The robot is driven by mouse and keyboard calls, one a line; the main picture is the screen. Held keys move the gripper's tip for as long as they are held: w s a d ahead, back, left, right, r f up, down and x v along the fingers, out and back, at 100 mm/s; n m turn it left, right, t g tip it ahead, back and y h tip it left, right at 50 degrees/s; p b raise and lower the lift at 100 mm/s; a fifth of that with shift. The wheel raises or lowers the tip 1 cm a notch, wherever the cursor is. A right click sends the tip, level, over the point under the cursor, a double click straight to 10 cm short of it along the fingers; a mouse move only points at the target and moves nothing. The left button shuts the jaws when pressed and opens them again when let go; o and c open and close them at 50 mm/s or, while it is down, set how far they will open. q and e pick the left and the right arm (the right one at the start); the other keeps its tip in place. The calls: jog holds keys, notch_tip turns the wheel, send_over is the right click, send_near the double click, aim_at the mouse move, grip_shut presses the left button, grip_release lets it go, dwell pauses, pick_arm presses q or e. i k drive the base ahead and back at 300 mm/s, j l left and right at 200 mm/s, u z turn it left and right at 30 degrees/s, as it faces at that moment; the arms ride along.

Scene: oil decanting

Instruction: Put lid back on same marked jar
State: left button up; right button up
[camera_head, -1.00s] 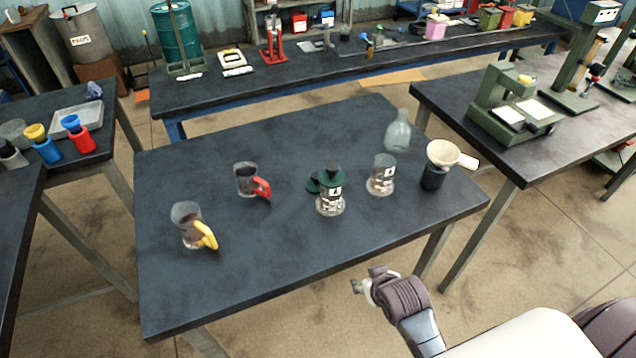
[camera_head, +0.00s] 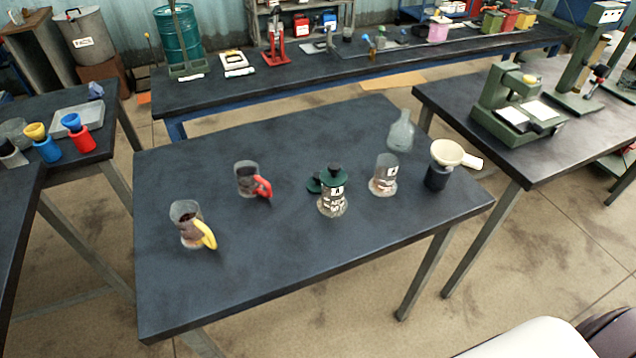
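A clear jar (camera_head: 332,207) with a black-and-white label stands upright near the middle of the front table, and a dark green lid (camera_head: 334,175) with a knob sits on its top. A second dark green lid (camera_head: 314,185) lies on the table against or just behind the jar's left side; I cannot tell if they touch. A second clear jar (camera_head: 383,178), also labelled, stands to the right with no lid on it. The label marks are too small to read surely. Neither of my grippers is in view.
A clear flask (camera_head: 401,133) and a cream funnel (camera_head: 447,152) on a dark holder (camera_head: 437,178) stand at the right. The front table (camera_head: 270,270) is clear in front.

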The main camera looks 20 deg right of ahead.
aim_at(383, 182)
jog(key=k+l+u, duration=0.15)
jog(key=l, duration=0.3)
jog(key=k+l+u, duration=0.1)
jog(key=l, duration=0.4)
jog(key=k+l+u, duration=0.15)
jog(key=l, duration=0.25)
jog(key=k+l+u, duration=0.1)
jog(key=l, duration=0.35)
jog(key=k+l+u, duration=0.15)
jog(key=k+l, duration=0.15)
jog(key=k+l+u, duration=0.1)
jog(key=l, duration=0.4)
jog(key=k, duration=0.1)
